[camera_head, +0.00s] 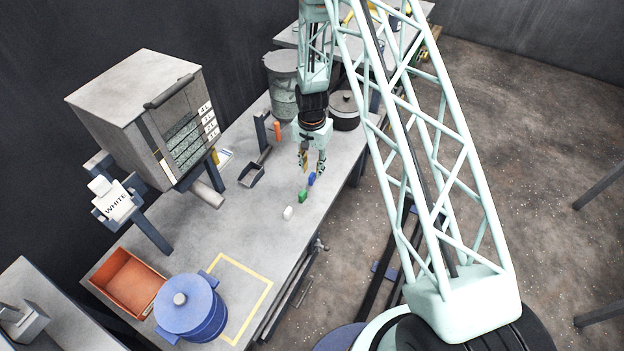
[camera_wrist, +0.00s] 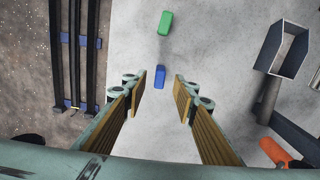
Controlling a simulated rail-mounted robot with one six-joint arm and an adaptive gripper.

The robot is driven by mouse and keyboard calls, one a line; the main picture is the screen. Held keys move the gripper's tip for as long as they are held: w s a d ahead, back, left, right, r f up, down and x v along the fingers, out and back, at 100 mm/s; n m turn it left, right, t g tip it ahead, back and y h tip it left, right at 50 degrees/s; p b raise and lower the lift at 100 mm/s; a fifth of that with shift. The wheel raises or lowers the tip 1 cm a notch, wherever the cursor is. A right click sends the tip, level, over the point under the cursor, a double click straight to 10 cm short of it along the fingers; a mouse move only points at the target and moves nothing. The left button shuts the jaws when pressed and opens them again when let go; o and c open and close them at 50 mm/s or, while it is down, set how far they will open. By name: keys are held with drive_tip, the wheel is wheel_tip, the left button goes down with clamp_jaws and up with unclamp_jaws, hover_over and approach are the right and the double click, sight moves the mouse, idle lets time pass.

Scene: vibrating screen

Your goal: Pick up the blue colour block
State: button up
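The blue block (camera_head: 312,178) lies on the grey table close below my gripper in the head view. In the wrist view the blue block (camera_wrist: 160,77) sits centred a little beyond the gap between the fingertips, and nothing covers it. My gripper (camera_head: 312,168) is open and empty above the table, fingers pointing down. In the wrist view my gripper (camera_wrist: 160,90) shows its two ribbed finger pads spread wide apart. I cannot tell the exact height of the fingertips over the block.
A green block (camera_head: 303,196) and a white block (camera_head: 288,212) lie in line with the blue one. A dark scoop (camera_head: 252,174), an orange object (camera_head: 277,131), a grey drum (camera_head: 283,88) and a dark pot (camera_head: 344,110) stand around. The table edge is close on the right.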

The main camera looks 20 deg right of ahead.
sight(312, 175)
drive_tip(key=shift+f, duration=0.1)
drive_tip(key=shift+f+b, duration=0.6)
drive_tip(key=shift+f, duration=1.9)
drive_tip(key=shift+c, duration=0.6)
drive_tip(key=c, duration=0.7)
